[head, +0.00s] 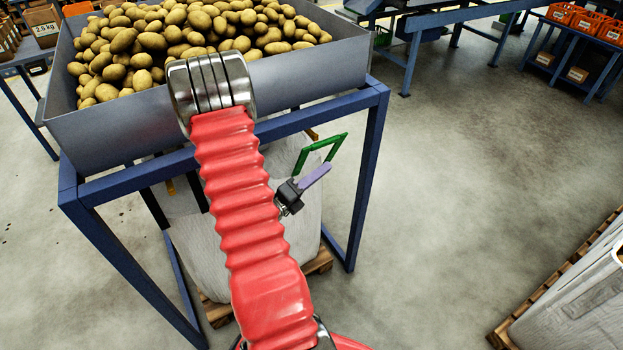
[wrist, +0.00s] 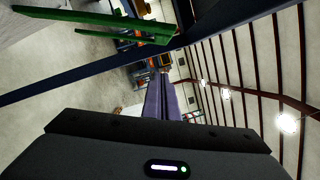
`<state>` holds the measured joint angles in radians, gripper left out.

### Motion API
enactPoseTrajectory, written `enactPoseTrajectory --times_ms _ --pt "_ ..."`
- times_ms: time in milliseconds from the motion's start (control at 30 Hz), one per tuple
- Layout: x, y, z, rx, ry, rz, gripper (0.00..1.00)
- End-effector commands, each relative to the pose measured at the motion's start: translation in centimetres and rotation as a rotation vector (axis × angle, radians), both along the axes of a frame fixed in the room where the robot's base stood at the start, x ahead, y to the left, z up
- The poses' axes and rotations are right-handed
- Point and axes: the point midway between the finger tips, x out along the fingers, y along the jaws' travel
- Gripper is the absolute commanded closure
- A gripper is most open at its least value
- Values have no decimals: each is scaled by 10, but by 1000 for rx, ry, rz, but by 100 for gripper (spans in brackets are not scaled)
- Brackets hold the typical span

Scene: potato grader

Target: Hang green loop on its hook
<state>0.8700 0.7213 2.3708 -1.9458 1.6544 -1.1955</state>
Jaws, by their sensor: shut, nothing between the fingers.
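The green loop (head: 323,144) stands out from the right side of the white bag under the potato hopper, near the frame's top rail. In the wrist view the green loop (wrist: 100,20) crosses the upper left, beside a dark blue bar. In the wrist view my gripper (wrist: 158,85) is shut and empty, apart from the loop. I cannot make out the hook clearly, or whether the loop is on it.
The grey hopper (head: 100,128) full of potatoes sits on a blue frame (head: 368,180). The white bag (head: 200,250) stands on a pallet beneath it. Another pallet and bag (head: 585,290) are at lower right. The floor between is clear.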

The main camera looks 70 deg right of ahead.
Motion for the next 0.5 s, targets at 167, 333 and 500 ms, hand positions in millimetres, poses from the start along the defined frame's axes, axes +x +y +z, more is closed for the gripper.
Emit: enactPoseTrajectory --times_ms 167,333,500 --pt "-10 -17 2 -1 -1 -3 100" --pt "-5 -32 9 -3 -3 2 100" --pt "8 -43 16 -3 -2 2 100"
